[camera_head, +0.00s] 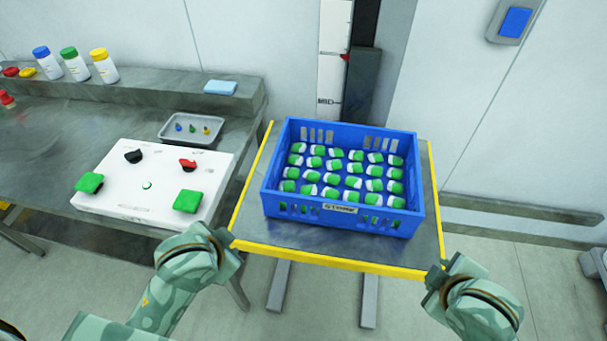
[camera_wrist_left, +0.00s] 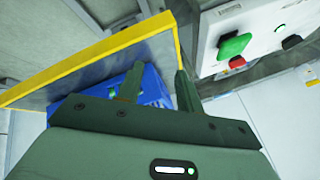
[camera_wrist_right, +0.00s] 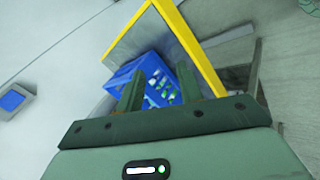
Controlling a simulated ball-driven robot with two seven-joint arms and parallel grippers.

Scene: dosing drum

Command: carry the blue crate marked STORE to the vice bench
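The blue crate (camera_head: 344,222) sits upright on a grey table with yellow edges (camera_head: 330,258). It holds rows of green-and-white capped items, and a small label on its front wall seems to read STORE. My left gripper (camera_wrist_left: 159,70) is at the table's front left corner, with its two fingers apart and nothing between them. My right gripper (camera_wrist_right: 159,69) is at the front right corner, also with fingers apart and empty. The crate shows beyond the fingers in both wrist views. In the head view both fingertips are hidden by my wrists. I cannot identify the vice bench.
A grey bench (camera_head: 120,120) on the left carries a white panel (camera_head: 150,165) with green and red knobs, a small tray (camera_head: 192,128) and bottles on its ledge. A post with a MID mark (camera_head: 331,100) stands behind the crate. Floor at the right is mostly clear.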

